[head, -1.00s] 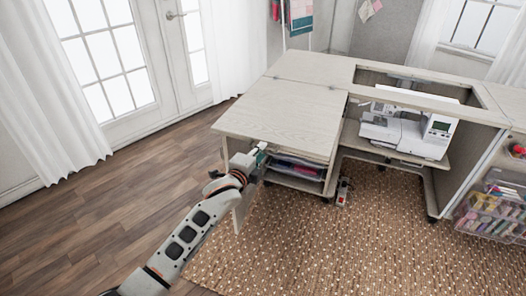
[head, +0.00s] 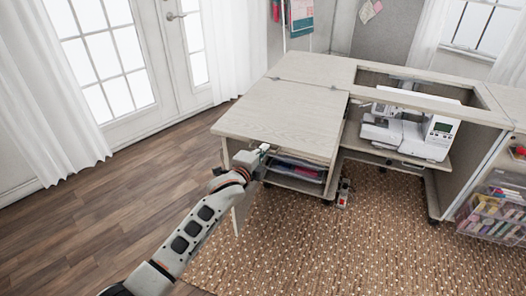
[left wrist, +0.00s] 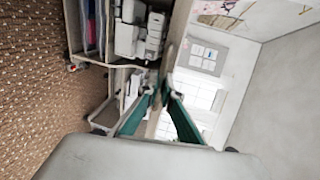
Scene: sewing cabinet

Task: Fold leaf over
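The leaf (head: 272,118) is a pale wood-grain panel. It lies flat and level at the left of the sewing cabinet (head: 362,71). My left gripper (head: 264,151) is at the leaf's near edge, left of the middle of that edge. In the left wrist view, its two teal fingers (left wrist: 160,94) stand one on each side of the leaf's thin edge. I cannot tell whether both fingers press on the panel. My right gripper is not in view.
A white sewing machine (head: 408,131) sits in the cabinet's lowered bay. Shelves (head: 297,170) with flat items are under the leaf. A clear bin (head: 495,208) is at the right. Patterned rug (head: 340,250) and open wood floor (head: 100,210) lie in front.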

